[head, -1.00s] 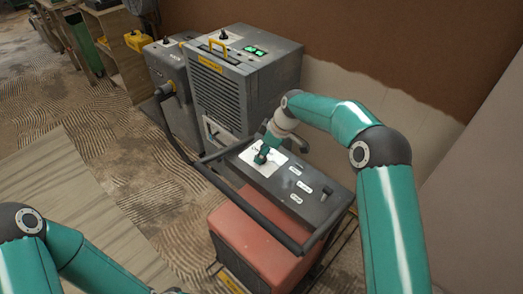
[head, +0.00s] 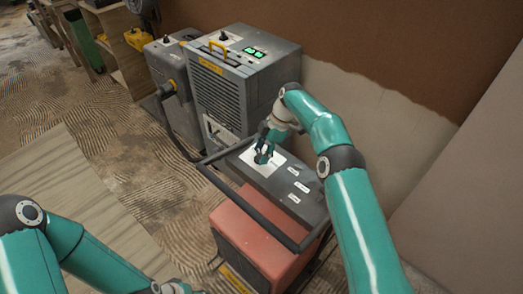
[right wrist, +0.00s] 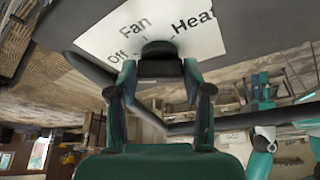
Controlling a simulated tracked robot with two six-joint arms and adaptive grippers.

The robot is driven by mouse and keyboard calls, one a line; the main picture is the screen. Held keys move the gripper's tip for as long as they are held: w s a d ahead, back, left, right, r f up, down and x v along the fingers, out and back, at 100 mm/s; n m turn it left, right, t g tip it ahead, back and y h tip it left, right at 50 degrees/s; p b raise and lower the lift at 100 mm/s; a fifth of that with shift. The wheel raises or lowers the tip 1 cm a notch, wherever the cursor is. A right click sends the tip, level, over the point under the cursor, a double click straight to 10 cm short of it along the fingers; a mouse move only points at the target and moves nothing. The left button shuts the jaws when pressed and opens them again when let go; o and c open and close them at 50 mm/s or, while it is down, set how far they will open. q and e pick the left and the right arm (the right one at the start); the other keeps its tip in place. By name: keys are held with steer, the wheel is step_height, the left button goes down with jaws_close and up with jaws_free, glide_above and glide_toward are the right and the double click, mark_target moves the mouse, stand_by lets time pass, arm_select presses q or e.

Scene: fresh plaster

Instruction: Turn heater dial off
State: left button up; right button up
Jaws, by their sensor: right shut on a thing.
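The heater has a red body (head: 250,235) and a dark grey top panel (head: 285,188). A white label (right wrist: 105,42) on the panel reads "Fan", "Off" and "Heat". The black dial (right wrist: 161,50) stands on this label. My right gripper (head: 263,153) is over the label, and in the right wrist view its fingers (right wrist: 160,76) are shut on the dial, one on each side. The dial's pointer is hidden, so I cannot tell its setting. My left gripper (head: 174,287) shows only slightly at the bottom edge; its jaws are not clear.
A black tube handle (head: 228,200) runs around the heater's near side. A grey dehumidifier (head: 240,75) with green displays stands behind, beside another grey machine (head: 172,85). A brown, partly plastered wall (head: 390,60) bounds the right.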

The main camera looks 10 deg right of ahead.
steer(key=shift+s+a+f, duration=0.15)
steer(key=o, duration=1)
steer(key=shift+c, duration=0.2)
steer(key=shift+o, duration=1)
steer(key=shift+r, duration=0.25)
